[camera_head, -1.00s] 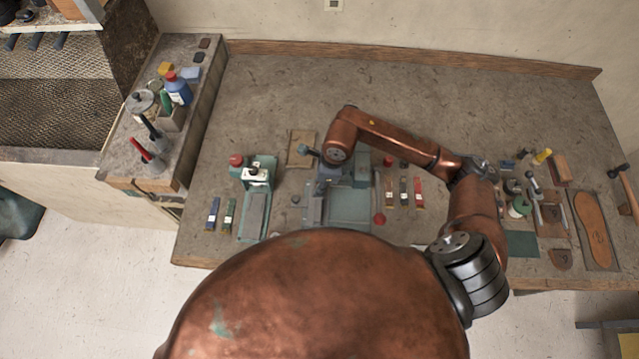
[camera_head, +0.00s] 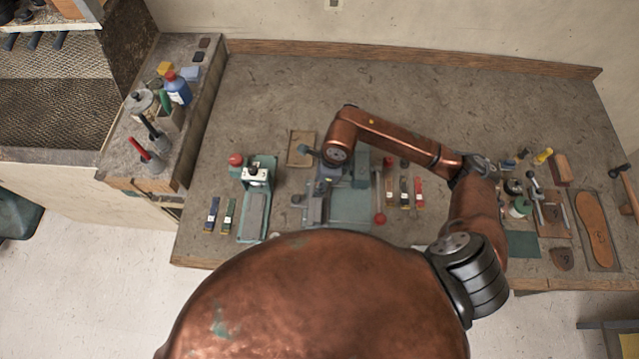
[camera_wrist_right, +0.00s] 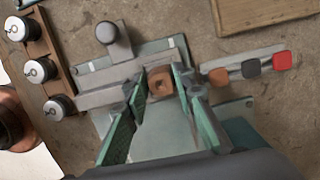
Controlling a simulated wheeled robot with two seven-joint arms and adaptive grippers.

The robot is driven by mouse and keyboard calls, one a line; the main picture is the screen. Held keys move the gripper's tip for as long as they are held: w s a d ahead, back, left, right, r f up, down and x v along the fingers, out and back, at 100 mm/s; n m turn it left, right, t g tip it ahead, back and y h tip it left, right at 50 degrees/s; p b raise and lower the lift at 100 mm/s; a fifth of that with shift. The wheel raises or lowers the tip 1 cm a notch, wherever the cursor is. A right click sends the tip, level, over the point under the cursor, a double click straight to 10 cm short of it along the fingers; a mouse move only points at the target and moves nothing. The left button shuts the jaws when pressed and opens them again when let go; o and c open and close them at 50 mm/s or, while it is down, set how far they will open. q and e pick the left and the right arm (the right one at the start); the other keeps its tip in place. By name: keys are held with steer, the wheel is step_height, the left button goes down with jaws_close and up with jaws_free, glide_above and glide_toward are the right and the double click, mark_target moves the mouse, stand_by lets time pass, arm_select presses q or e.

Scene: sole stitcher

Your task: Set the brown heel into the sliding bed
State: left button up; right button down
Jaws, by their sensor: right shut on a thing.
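The brown heel (camera_wrist_right: 160,82) is a small block with a round mark on top, seen in the right wrist view. My right gripper (camera_wrist_right: 160,86) is shut on it, one green-padded finger on either side. It is over or on the grey bed (camera_wrist_right: 98,97) of the green machine, which I take for the sliding bed. I cannot tell whether the heel touches it. In the head view my right arm reaches over this machine (camera_head: 352,208) and hides the gripper and heel. My left gripper is in neither view.
A second green device (camera_head: 256,215) stands to the left. A lever with a red ball (camera_head: 379,219) and several coloured pieces (camera_head: 418,193) lie right of the machine. A dark round knob (camera_wrist_right: 107,32) stands beside the bed. The back of the bench (camera_head: 420,85) is clear.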

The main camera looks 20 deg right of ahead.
steer(key=shift+f+b, duration=0.35)
steer(key=shift+f, duration=0.1)
steer(key=c, duration=1.9)
jaws_free()
steer(key=shift+r, duration=0.15)
steer(key=shift+s+d+r+p, duration=0.2)
steer(key=shift+r+p, duration=0.55)
steer(key=shift+r, duration=0.6)
steer(key=shift+s+d+r+p, duration=0.1)
steer(key=shift+d+r+p, duration=0.15)
steer(key=shift+r+p, duration=0.85)
steer(key=shift+s+d+r+p, duration=0.1)
steer(key=shift+d+r+p, duration=0.25)
steer(key=shift+r, duration=1.25)
steer(key=shift+s+d+r+p, duration=0.15)
steer(key=shift+r+p, duration=0.5)
steer(key=shift+r, duration=0.6)
